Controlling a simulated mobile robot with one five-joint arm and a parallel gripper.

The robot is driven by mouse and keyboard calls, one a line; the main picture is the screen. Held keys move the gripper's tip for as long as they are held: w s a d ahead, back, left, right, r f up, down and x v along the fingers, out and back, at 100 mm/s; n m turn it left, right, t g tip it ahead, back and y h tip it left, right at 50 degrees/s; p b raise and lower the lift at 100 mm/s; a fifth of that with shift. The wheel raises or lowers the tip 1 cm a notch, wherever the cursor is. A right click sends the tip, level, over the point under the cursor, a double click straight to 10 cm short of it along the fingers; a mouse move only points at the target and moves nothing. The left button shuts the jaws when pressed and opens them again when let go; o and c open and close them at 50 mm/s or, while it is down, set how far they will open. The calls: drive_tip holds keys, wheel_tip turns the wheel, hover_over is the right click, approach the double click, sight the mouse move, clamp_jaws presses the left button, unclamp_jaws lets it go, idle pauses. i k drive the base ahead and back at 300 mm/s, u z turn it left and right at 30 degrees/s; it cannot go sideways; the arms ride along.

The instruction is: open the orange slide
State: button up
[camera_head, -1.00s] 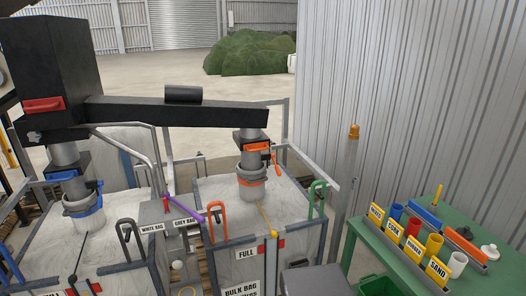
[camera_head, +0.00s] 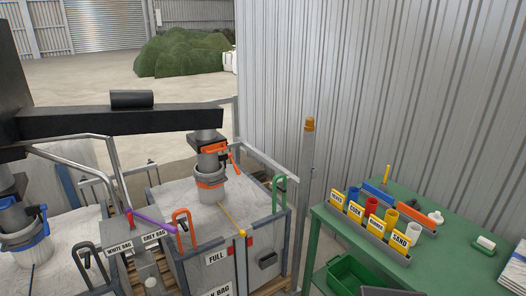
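The orange slide (camera_head: 214,148) is a flat orange handle on the black gate housing of the right-hand grey spout, under the end of the black beam. A thin orange-red lever (camera_head: 233,157) hangs at its right side. An orange band (camera_head: 210,184) circles the spout lower down, where it meets the white bulk bag (camera_head: 240,207). I cannot tell from this view how far the slide is pulled out. My gripper is not in view.
A second spout with a blue slide (camera_head: 40,211) is at the left. A purple bar (camera_head: 153,221) and orange (camera_head: 184,228) and green (camera_head: 279,192) hooks stand around the bags. A post (camera_head: 306,180) and a green table (camera_head: 445,255) with labelled cups are at the right.

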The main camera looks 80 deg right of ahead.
sight(209, 149)
drive_tip(key=z, duration=0.35)
drive_tip(key=i, duration=1)
drive_tip(key=z, duration=0.05)
